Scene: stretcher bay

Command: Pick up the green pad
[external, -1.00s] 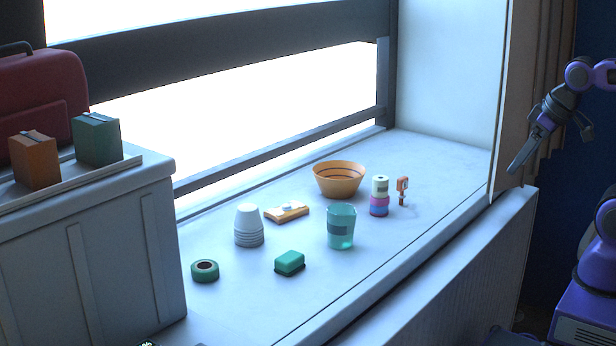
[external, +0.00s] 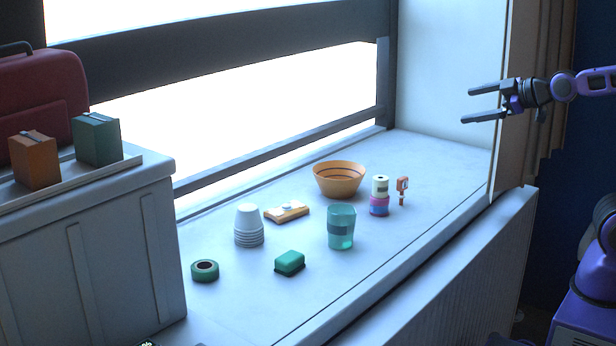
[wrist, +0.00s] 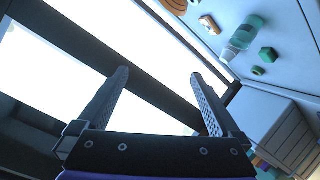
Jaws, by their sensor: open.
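The green pad (external: 289,261) is a small green block with a dark underside. It lies on the white sill near its front edge, between a green tape roll and a teal cup. In the wrist view the pad (wrist: 268,54) shows small at the upper right, outside the jaws. My gripper (external: 467,105) is open and empty. It is raised at the right, above the right end of the sill and well away from the pad. In the wrist view both fingers of my gripper (wrist: 158,76) are apart, with the bright window behind them.
Around the pad stand the tape roll (external: 205,270), stacked white cups (external: 249,226), an orange packet (external: 286,212), and the teal cup (external: 341,227). Farther right are an orange bowl (external: 339,180), a stacked roll (external: 379,196) and a small orange item (external: 402,190). A cabinet (external: 90,250) borders the left.

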